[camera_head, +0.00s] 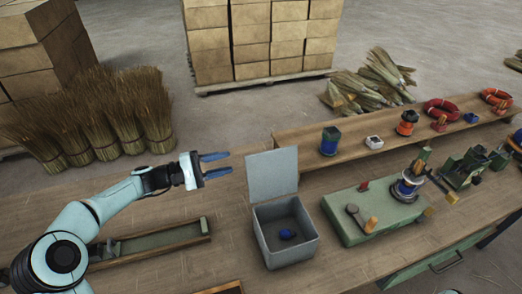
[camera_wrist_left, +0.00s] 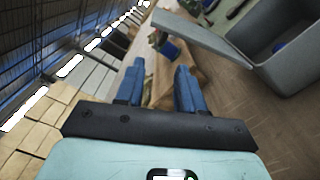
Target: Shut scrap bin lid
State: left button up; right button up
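The grey scrap bin (camera_head: 287,246) stands on the workbench with its lid (camera_head: 272,174) raised upright at the back edge. A small blue item (camera_head: 287,234) lies inside the bin. My left gripper (camera_head: 216,164) is to the left of the raised lid, apart from it, with its two blue fingers spread and nothing between them. In the left wrist view the open fingers (camera_wrist_left: 160,80) point forward, and the lid (camera_wrist_left: 207,32) and bin (camera_wrist_left: 290,67) are at the upper right. My right gripper is not in view.
A green winding fixture (camera_head: 375,212) stands right of the bin. A raised shelf behind holds a blue-green container (camera_head: 329,141), a white box (camera_head: 374,142) and red coils (camera_head: 440,108). A long tray (camera_head: 165,241) lies left of the bin. Broom bundles (camera_head: 110,115) stand behind my left arm.

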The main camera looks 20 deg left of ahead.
aim_at(259, 155)
pick_arm(q)
jog(key=p+x, duration=0.1)
jog(key=x, duration=1)
jog(key=shift+w+p, duration=0.15)
jog(key=shift+p, duration=0.15)
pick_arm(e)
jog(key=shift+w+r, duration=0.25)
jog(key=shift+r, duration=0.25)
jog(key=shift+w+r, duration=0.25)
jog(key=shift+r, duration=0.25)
pick_arm(q)
grip_shut()
